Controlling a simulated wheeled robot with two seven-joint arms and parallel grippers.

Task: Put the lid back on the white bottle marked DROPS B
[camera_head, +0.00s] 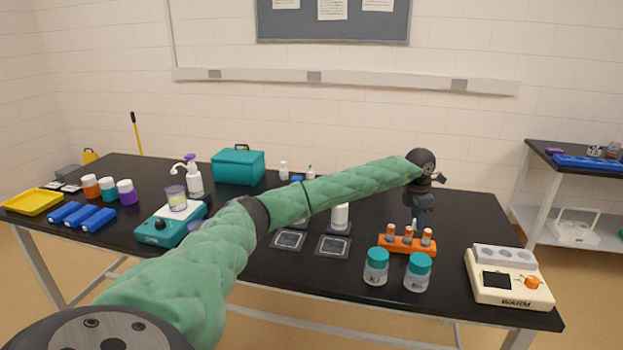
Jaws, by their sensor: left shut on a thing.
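My left arm reaches across the table from the lower left. My left gripper (417,217) points down just above an orange rack (400,246) at the right of the table. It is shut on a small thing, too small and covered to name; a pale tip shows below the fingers. The rack holds small white bottles with orange parts. A white bottle (340,217) stands upright on a dark pad left of the rack, partly behind my arm. Two small white bottles (284,171) stand farther back. I cannot read DROPS B on any bottle. My right gripper is not in view.
Two teal-lidded jars (376,267) stand in front of the rack. A cream warmer (508,281) is at the right edge. Dark square pads (333,246) lie mid-table. A teal scale (168,227), a pump bottle (193,180) and a teal box (238,167) stand to the left.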

